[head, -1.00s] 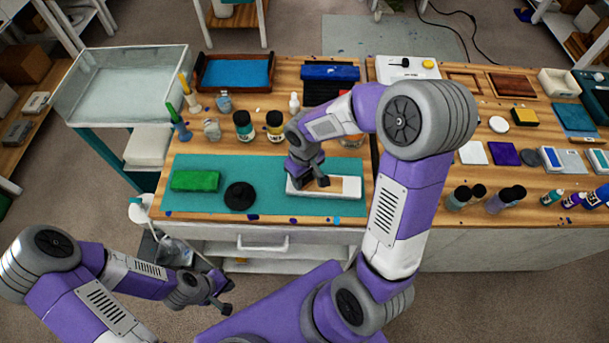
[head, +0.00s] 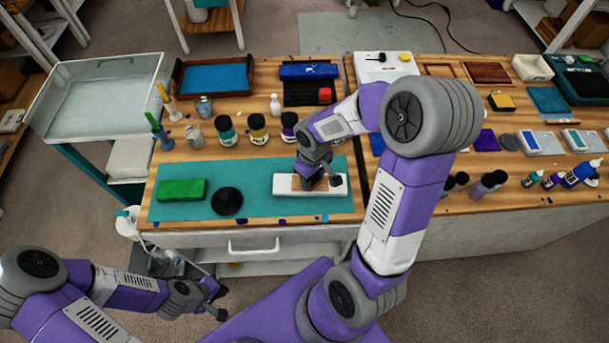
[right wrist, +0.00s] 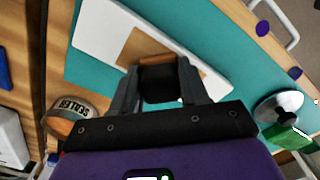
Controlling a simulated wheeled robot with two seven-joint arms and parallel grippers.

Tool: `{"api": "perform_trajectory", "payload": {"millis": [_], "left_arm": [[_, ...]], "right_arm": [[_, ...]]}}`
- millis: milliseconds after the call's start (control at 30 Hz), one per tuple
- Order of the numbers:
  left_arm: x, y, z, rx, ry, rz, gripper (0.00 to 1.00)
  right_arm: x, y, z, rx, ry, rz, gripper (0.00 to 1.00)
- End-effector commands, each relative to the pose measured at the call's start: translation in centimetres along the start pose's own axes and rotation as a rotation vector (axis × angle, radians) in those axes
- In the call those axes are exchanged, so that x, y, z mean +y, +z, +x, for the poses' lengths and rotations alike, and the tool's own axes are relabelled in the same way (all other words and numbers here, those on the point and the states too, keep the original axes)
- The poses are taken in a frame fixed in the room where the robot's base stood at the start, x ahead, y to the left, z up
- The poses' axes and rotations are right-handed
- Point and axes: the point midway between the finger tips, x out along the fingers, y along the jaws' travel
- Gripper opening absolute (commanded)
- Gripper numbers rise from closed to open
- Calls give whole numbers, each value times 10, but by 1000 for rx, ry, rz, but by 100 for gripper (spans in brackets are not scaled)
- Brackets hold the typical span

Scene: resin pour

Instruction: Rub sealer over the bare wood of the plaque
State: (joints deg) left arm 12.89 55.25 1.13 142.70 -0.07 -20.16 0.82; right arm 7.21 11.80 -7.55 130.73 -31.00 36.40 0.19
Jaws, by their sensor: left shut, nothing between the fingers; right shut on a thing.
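The plaque (head: 284,186) is a long white board lying flat on the teal mat. In the right wrist view it (right wrist: 105,32) shows a tan bare-wood patch (right wrist: 141,47) in its middle. My right gripper (head: 326,184) is over the plaque, hiding its middle in the head view. It is shut on a dark pad (right wrist: 157,84) with an orange-brown far edge; whether the pad touches the wood is unclear. A can marked SEALER (right wrist: 73,114) stands beside the mat. My left gripper (head: 219,303) is shut and empty, low in front of the bench.
A green block (head: 181,190) and a black disc (head: 227,203) lie on the mat (head: 250,178) left of the plaque. Several bottles (head: 258,129) stand behind the mat. A blue-lined tray (head: 214,78) is farther back. The mat between disc and plaque is clear.

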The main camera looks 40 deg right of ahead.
Motion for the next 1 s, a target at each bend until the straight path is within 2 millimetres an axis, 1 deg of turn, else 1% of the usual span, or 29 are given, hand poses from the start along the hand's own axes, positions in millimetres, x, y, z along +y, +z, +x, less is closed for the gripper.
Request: {"api": "perform_trajectory", "payload": {"millis": [100, 367, 700, 867, 1000], "left_arm": [[0, 0, -1, 0, 0, 0, 0], [1, 0, -2, 0, 0, 0, 0], [3, 0, -7, 0, 0, 0, 0], [3, 0, -8, 0, 0, 0, 0], [2, 0, -4, 0, 0, 0, 0]], "right_arm": [[8, 7, 0, 1, 0, 3, 20], [14, 14, 1, -1, 0, 2, 20], [34, 34, 0, -1, 0, 3, 20], [39, 39, 0, 0, 0, 0, 20], [39, 38, 4, 0, 0, -1, 20]]}}
